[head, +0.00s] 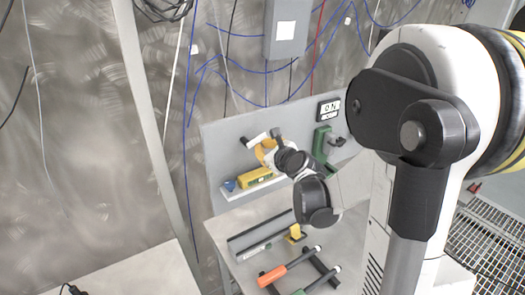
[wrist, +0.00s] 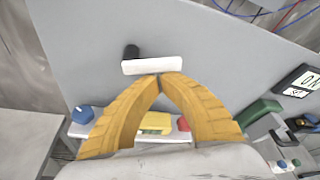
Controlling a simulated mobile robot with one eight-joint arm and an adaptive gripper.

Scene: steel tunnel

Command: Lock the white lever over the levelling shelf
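The white lever (wrist: 152,65) is a short bar lying nearly level on the grey panel, with a black pivot (wrist: 131,51) at its left end. It also shows in the head view (head: 256,139). The levelling shelf, a white ledge (head: 232,194), is below it and carries a yellow level (head: 255,177); the level is partly hidden behind my fingers in the wrist view. My gripper (wrist: 161,77) has yellow fingers whose tips meet just below the lever, with nothing visible between them. Whether the tips touch the lever I cannot tell.
A blue knob (wrist: 83,114) and a red piece (wrist: 183,124) are by the shelf. A green fixture (head: 321,143) and an ON sign (head: 328,109) are on the panel's right. An orange-handled tool (head: 272,276) and a small yellow object (head: 296,233) are on the bench below.

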